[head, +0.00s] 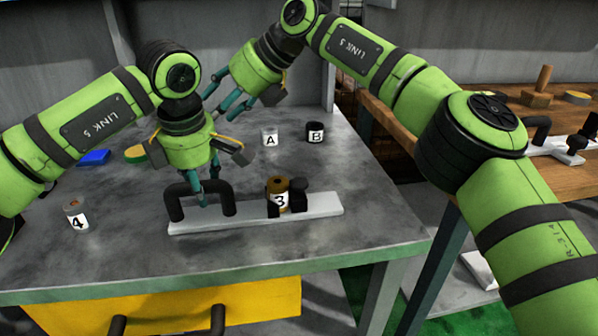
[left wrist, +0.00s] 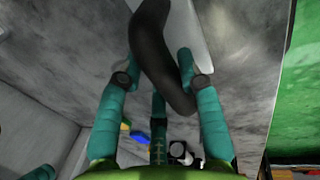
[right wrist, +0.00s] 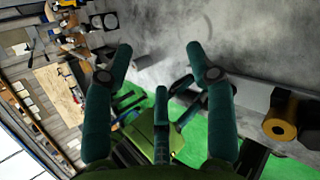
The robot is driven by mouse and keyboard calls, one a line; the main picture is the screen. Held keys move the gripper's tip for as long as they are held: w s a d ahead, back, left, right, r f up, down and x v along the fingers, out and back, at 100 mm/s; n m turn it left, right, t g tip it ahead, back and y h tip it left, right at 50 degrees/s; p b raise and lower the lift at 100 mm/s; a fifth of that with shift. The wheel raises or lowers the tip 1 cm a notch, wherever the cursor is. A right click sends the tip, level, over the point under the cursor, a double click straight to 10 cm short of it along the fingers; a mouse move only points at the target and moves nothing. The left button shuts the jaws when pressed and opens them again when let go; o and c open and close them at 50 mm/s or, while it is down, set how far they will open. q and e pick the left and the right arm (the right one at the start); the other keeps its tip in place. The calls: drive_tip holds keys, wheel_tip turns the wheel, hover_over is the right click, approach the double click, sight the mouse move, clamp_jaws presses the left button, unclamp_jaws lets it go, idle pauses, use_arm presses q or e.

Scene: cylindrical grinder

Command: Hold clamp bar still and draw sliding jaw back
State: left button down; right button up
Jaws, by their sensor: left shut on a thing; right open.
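The clamp's pale bar (head: 255,212) lies on the grey table in the head view. A black arched handle (head: 176,201) stands at its left end. My left gripper (head: 209,194) is shut on this handle, whose dark curve (left wrist: 163,50) runs between the fingers in the left wrist view. A brown cylinder marked 3 (head: 279,187) sits between two dark jaws on the bar, one of them at its right (head: 299,190). I cannot tell which jaw slides. My right gripper (head: 220,100) is open and empty, apart from the clamp. The cylinder (right wrist: 280,127) shows right of its fingers in the right wrist view.
A cylinder marked 4 (head: 76,217) stands left of the clamp. Pots marked A (head: 270,138) and B (head: 315,132) stand behind it. A blue block (head: 93,157) lies at the back left. The table's front is clear. A wooden bench (head: 520,100) holds another clamp.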

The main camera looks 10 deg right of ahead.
drive_tip(key=s+d+g+h, duration=0.2)
drive_tip(key=s+d+h, duration=0.2)
drive_tip(key=d, duration=0.1)
drive_tip(key=r+m+g+h, duration=0.1)
drive_tip(key=g+h, duration=0.1)
drive_tip(key=h, duration=0.3)
hover_over(299, 182)
wheel_tip(299, 182, down, 11)
drive_tip(key=shift+r, duration=0.15)
